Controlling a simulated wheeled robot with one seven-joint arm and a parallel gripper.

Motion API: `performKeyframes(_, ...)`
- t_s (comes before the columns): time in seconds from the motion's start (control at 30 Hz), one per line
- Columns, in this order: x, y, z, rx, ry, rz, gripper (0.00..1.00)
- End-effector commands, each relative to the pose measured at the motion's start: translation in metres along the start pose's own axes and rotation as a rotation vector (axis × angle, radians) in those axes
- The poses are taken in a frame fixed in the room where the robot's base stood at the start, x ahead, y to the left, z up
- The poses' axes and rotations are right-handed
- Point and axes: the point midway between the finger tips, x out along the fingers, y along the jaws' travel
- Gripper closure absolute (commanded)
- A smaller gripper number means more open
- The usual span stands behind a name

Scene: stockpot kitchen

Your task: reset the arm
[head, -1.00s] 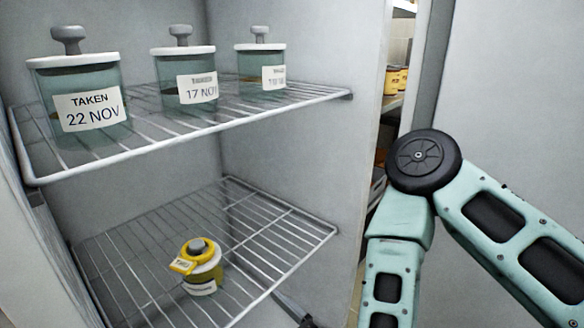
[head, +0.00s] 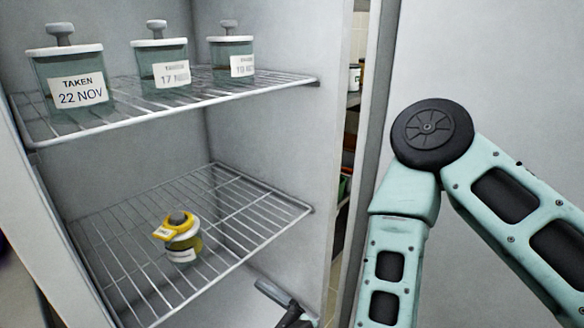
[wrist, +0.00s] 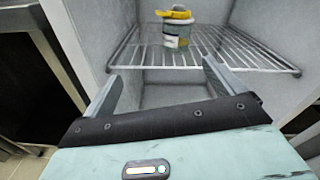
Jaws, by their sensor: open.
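My gripper (wrist: 163,84) is open and empty in the wrist view, its two fingers spread apart in front of the lower wire shelf. My arm is bent at the right. A small jar with a yellow lid and grey knob (head: 181,243) stands on the lower shelf (head: 262,232), apart from my gripper. It also shows in the wrist view (wrist: 176,32), beyond the fingers.
Three labelled jars stand on the upper wire shelf (head: 190,101): one marked 22 NOV (head: 78,85), one marked 17 (head: 163,68) and a smaller-looking one (head: 232,58). The cabinet's right wall (head: 275,150) lies between the shelves and my arm. The lower shelf is otherwise bare.

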Motion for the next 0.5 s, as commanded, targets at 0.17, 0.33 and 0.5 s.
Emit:
performKeyframes(0.17, 0.004, 0.009, 0.000, -0.204, 0.032, 0.105, 0.06)
performKeyframes(0.33, 0.005, 0.017, -0.004, -0.475, 0.076, 0.242, 0.06)
performKeyframes(0.5, -0.003, 0.015, -0.012, -0.885, 0.133, 0.451, 0.06)
